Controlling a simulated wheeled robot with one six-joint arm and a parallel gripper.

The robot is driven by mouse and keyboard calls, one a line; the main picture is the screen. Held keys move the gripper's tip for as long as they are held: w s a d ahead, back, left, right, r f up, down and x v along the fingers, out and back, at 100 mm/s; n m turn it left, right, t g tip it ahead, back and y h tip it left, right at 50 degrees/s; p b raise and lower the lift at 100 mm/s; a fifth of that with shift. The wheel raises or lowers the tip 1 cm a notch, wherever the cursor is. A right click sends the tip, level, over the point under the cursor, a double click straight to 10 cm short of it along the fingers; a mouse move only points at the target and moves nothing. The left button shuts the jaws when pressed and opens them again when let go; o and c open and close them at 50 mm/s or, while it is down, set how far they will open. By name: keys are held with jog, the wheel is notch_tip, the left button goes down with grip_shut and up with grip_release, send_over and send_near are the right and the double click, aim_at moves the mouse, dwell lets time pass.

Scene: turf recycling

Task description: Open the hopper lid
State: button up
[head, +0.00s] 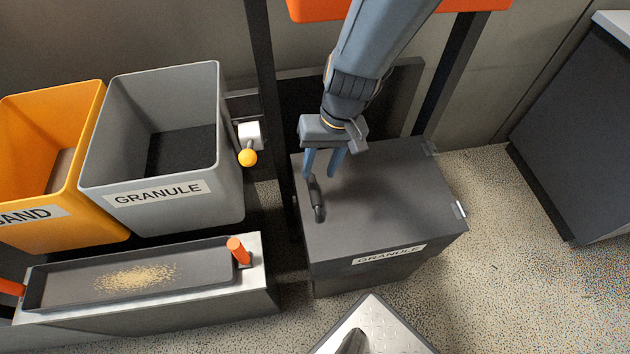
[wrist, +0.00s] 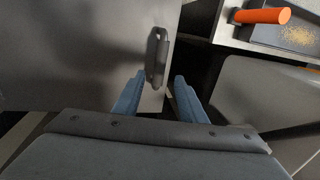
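The dark grey hopper box labelled GRANULE (head: 388,256) stands on the floor right of centre. Its flat lid (head: 385,195) is shut, with two light hinges on the right edge. A dark bar handle (head: 319,205) sits near the lid's left edge. My gripper (head: 320,176) is open and empty, pointing down at the handle's far end. In the wrist view, the handle (wrist: 157,58) lies just ahead of my two blue fingertips (wrist: 159,77), roughly in line with the gap between them. I cannot tell whether the fingers touch the lid.
A grey GRANULE bin (head: 232,190) and an orange SAND bin (head: 85,190) stand at left. A tray (head: 60,292) with yellowish grains and orange handles is in front of them. A dark post (head: 265,80) rises beside the hopper. Speckled floor right of the hopper is clear.

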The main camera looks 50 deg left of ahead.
aim_at(314, 186)
jog(key=f, duration=0.4)
jog(key=s+f, duration=0.1)
jog(key=f, duration=0.1)
jog(key=shift+a+f, duration=0.2)
jog(key=shift+a, duration=0.1)
grip_shut()
